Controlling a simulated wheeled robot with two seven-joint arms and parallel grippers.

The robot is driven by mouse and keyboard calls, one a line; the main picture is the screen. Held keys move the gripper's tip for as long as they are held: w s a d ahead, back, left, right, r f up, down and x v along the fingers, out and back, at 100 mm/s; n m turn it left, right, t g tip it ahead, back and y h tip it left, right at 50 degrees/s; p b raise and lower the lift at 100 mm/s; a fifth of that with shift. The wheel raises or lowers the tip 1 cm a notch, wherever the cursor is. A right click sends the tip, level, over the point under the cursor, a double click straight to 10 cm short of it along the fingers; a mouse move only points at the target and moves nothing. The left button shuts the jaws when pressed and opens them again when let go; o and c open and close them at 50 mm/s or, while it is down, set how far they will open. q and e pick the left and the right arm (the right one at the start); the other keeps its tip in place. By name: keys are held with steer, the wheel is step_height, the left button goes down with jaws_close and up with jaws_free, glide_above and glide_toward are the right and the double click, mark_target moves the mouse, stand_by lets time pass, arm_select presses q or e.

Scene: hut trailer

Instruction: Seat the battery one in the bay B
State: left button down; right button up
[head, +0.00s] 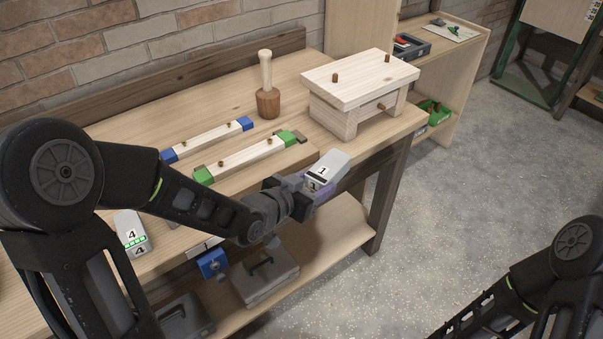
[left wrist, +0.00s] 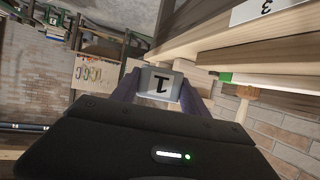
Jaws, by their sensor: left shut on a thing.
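Battery one (head: 327,169) is a light grey block with black "1" labels. My left gripper (head: 316,190) is shut on it and holds it off the bench's front edge, at the right. In the left wrist view battery one (left wrist: 161,86) sits between the purple fingers of my left gripper (left wrist: 160,96). Battery four (head: 131,234), grey with a green strip, rests on the left part of the bench. I cannot make out bay B or its letter in either view. My right arm shows at the lower right of the head view, but its gripper is out of the picture.
The workbench (head: 150,130) carries two clamp-like bars with blue ends (head: 207,140) and green ends (head: 245,160), a mallet (head: 267,100) and a small wooden stand (head: 360,80). A blue vise (head: 212,263) and grey boxes sit below. The floor at right is clear.

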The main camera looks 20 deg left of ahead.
arm_select(q)
steer(key=s+d+f+m+g+h, duration=0.1)
steer(key=d+m+g+h, duration=0.2)
steer(key=d, duration=0.3)
steer(key=s+d+f+m+g+h, duration=0.2)
steer(key=d+m+g+h, duration=0.1)
steer(key=d+m+h, duration=0.1)
steer(key=shift+d+m+g, duration=0.3)
steer(key=shift+d+m, duration=0.4)
steer(key=shift+d, duration=0.35)
